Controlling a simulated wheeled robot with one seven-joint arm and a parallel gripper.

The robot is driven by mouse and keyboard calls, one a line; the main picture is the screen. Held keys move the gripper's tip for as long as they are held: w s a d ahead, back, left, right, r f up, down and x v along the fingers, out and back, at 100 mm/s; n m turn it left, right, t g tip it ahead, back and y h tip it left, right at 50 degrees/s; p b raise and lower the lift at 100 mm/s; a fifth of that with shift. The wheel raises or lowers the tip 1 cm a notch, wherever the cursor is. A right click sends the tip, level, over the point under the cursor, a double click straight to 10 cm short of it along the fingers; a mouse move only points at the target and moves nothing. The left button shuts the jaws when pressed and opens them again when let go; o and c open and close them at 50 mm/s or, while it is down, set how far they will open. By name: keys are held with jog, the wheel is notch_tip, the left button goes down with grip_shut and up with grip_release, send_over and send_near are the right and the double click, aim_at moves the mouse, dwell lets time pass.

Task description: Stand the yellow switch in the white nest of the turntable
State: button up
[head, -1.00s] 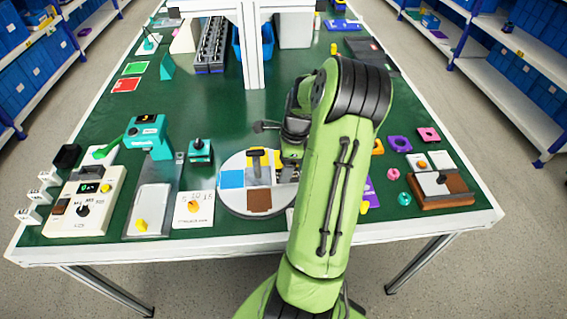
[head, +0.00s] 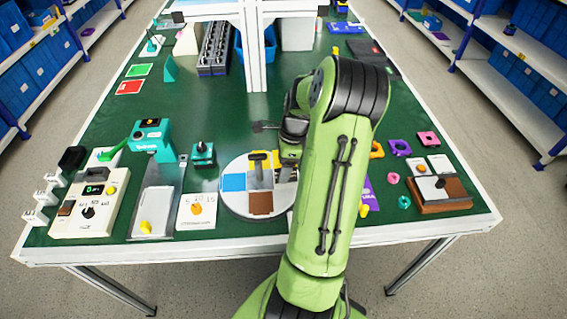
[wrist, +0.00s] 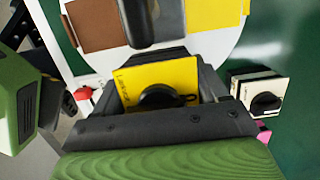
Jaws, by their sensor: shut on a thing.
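The yellow switch (wrist: 165,85) has a yellow face with a black round knob and sits between the fingers of my gripper (wrist: 160,100) in the wrist view, which is shut on it. The white round turntable (wrist: 225,52) lies just beyond, with a brown sector, a yellow sector and a dark upright part. In the head view the turntable (head: 229,200) shows blue, brown, yellow and grey patches, and a black T-shaped handle stands on it. My green arm hides its right side, the held switch and most of my gripper. I cannot make out the white nest clearly.
A cream-faced switch with a black knob (wrist: 262,95) stands right of my gripper in the wrist view. A white card with an orange knob (head: 197,210) lies left of the turntable. A brown-based box (head: 440,192) stands at the right.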

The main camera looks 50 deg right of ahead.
jog(key=shift+b+x, duration=0.55)
jog(key=shift+x, duration=0.45)
jog(key=shift+s+d, duration=0.15)
jog(key=o, duration=1)
jog(key=shift+r, duration=0.1)
jog(key=p+v, duration=0.5)
jog(key=v, duration=1)
jog(key=shift+s+r, duration=0.1)
jog(key=shift+r, duration=0.2)
